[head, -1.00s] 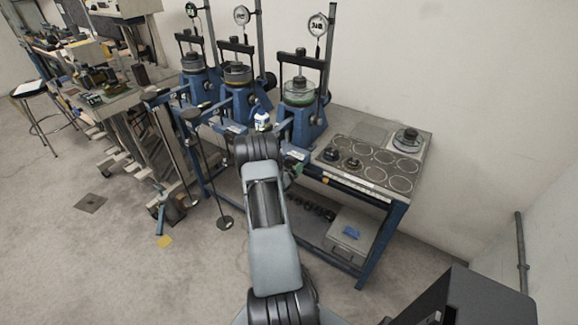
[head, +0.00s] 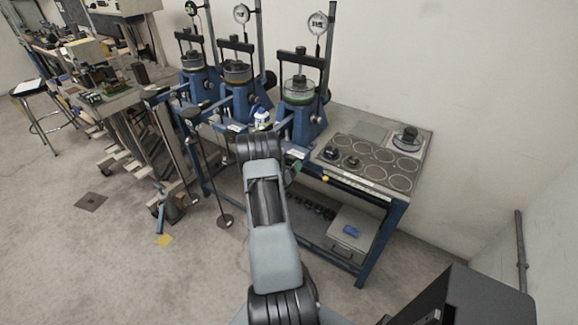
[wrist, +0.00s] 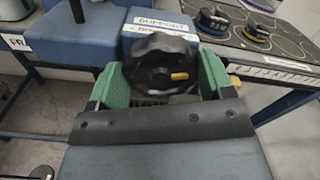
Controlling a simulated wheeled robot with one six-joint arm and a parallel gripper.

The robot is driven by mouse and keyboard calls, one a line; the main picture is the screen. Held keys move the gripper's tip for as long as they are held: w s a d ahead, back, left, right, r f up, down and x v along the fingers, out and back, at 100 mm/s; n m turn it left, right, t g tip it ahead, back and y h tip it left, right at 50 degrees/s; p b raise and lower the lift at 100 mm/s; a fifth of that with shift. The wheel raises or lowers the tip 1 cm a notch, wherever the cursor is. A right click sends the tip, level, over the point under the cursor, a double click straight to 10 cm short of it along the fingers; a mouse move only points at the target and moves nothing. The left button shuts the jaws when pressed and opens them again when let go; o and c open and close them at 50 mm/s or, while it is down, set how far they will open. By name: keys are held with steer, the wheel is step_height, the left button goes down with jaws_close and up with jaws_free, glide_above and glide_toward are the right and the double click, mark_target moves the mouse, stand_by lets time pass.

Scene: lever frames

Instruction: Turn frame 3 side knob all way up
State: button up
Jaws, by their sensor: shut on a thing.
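A black lobed knob (wrist: 150,68) with a yellow mark sits in the middle of the wrist view. The yellow mark is right of and slightly below the knob's centre. My gripper (wrist: 160,82) has its green fingers on either side of the knob, shut on it. In the head view the right-hand blue lever frame (head: 302,122) stands behind my gripper (head: 293,172), which is mostly hidden by my arm. The knob is hidden in that view.
Two more blue lever frames (head: 240,100) stand to the left on the same bench. Black weights (head: 352,162) sit on the circle-marked panel (head: 385,160) at right. The floor in front is mostly clear.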

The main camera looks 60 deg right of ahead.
steer(key=shift+f+m+b, duration=0.2)
steer(key=shift+m+b, duration=0.2)
steer(key=shift+b, duration=0.65)
steer(key=shift+r, duration=0.2)
steer(key=o, duration=0.9)
steer(key=shift+o, duration=0.2)
steer(key=a+b, duration=0.2)
steer(key=a, duration=1.2)
steer(key=shift+f, duration=0.1)
